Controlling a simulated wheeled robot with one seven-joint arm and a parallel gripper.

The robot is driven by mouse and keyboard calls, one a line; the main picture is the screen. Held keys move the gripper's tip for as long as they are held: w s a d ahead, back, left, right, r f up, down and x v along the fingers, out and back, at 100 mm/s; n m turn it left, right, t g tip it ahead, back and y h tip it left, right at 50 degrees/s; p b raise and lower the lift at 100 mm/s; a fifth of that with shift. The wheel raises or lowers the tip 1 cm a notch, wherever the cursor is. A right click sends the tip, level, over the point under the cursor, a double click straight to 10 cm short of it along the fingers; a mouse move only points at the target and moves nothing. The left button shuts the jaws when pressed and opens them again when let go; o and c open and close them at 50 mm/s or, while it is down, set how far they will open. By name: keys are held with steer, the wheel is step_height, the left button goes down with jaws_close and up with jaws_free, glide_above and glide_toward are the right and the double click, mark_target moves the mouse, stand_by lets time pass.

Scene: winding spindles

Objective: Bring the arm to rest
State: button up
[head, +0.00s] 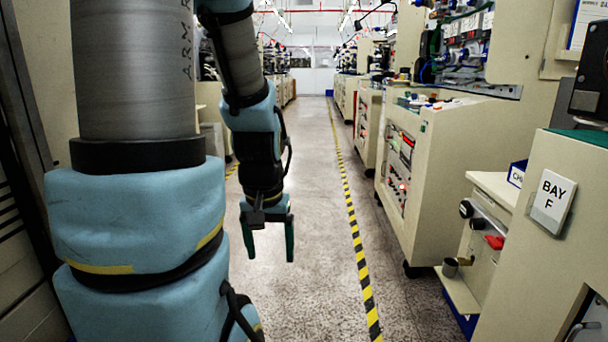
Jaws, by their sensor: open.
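My gripper (269,240) hangs at the end of my arm, left of the picture's middle in the head view. Its two dark green fingers point down and stand apart, with nothing between them. Speckled floor shows behind and below the fingers. My arm, in light blue covers with grey tube sections, fills much of the left side and hides what lies behind it.
A yellow and black floor stripe (357,245) runs down the aisle (310,170), which is clear. Cream machines (450,150) line the right side. A cabinet with a "BAY F" sign (552,202) stands near at right, beside an open drawer or shelf (460,290).

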step_height(320, 180, up, 13)
steer(key=p, duration=1.2)
steer(key=shift+s+f+p, duration=0.15)
steer(key=shift+s+p, duration=0.05)
steer(key=shift+p, duration=0.2)
